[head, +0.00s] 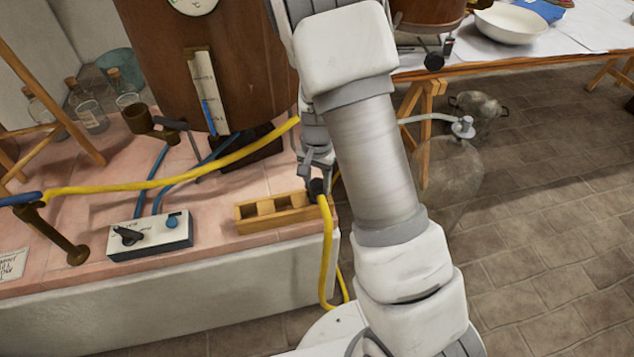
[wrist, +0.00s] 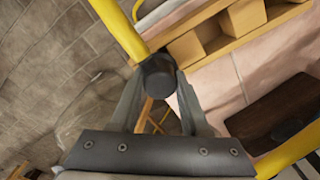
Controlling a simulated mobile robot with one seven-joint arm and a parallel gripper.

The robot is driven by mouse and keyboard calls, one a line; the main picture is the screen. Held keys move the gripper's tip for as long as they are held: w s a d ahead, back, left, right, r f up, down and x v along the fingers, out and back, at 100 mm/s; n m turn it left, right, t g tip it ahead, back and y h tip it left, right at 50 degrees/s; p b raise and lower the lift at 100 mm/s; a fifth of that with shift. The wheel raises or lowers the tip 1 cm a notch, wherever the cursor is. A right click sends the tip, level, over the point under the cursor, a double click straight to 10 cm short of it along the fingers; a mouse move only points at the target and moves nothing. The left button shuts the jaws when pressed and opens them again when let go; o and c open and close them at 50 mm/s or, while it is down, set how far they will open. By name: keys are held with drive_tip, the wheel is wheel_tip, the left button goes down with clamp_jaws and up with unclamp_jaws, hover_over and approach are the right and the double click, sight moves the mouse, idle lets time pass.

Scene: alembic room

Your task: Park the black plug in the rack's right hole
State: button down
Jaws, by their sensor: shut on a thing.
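My gripper (head: 316,172) is shut on the black plug (wrist: 158,76). The plug has a yellow hose (head: 324,240) attached, which hangs over the counter's front edge. The wooden rack (head: 262,226) sits on the pink counter near its right front corner, with square openings along its top. In the head view, the plug (head: 316,188) is at the rack's right end, partly hidden by my gripper. In the wrist view, the rack (wrist: 240,42) is at the top right, close beside the plug. I cannot tell whether the plug touches the rack; its right end is partly covered.
A control box (head: 150,238) with a knob and blue tubes stands left of the rack. A large brown vessel (head: 220,60) stands behind it. Another yellow hose (head: 170,184) crosses above the counter. A glass vessel (head: 450,175) stands on the floor at right.

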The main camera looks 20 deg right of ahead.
drive_tip(key=shift+f, duration=0.2)
idle(0.3)
drive_tip(key=shift+c, duration=1.5)
unclamp_jaws()
drive_tip(key=shift+r, duration=0.2)
drive_tip(key=shift+r+p, duration=2.9)
drive_tip(key=shift+r, duration=0.45)
